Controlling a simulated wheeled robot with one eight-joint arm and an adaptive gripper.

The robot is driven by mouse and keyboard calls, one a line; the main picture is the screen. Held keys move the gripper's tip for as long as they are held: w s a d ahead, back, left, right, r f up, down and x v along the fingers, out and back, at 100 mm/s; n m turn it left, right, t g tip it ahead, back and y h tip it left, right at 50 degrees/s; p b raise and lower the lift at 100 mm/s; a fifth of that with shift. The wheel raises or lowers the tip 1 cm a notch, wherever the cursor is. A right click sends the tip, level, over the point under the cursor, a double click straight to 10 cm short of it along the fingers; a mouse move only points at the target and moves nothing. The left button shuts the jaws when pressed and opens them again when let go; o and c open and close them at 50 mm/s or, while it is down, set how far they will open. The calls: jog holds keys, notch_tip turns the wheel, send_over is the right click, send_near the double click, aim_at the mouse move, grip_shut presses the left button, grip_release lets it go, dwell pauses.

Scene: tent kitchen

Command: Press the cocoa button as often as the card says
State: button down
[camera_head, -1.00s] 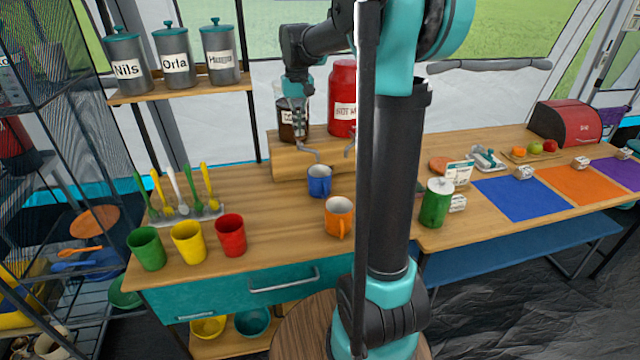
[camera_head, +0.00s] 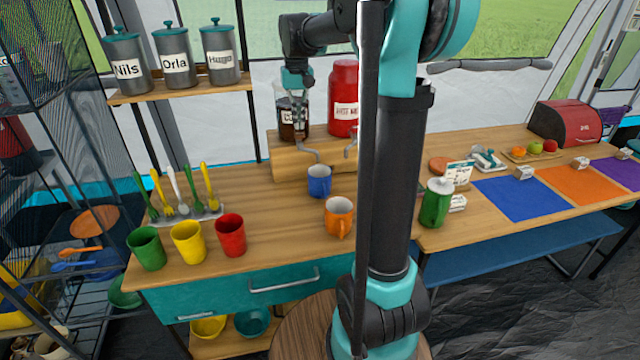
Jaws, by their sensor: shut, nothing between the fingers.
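My gripper (camera_head: 300,127) is shut and empty, pointing down in front of a dark-filled clear dispenser (camera_head: 285,117). It partly hides the label; whether it touches anything is unclear. The dispenser stands on a wooden block (camera_head: 290,160) with a metal spout at its front. Beside it is a red dispenser (camera_head: 344,85) with a label partly hidden by my arm. I cannot make out a cocoa button. A blue mug (camera_head: 319,182) stands below and in front of the left spout. A small standing card (camera_head: 459,173) is on the right table; its writing is too small to read.
An orange mug (camera_head: 339,217) stands in front of the blue one. Green, yellow and red cups (camera_head: 230,236) line the left front edge. Labelled canisters (camera_head: 175,62) stand on a shelf.

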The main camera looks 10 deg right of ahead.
aim_at(299, 133)
jog(key=shift+f, duration=0.15)
jog(key=shift+f, duration=1.5)
jog(key=shift+r, duration=1.65)
jog(key=shift+r, duration=0.1)
jog(key=shift+r, duration=2.9)
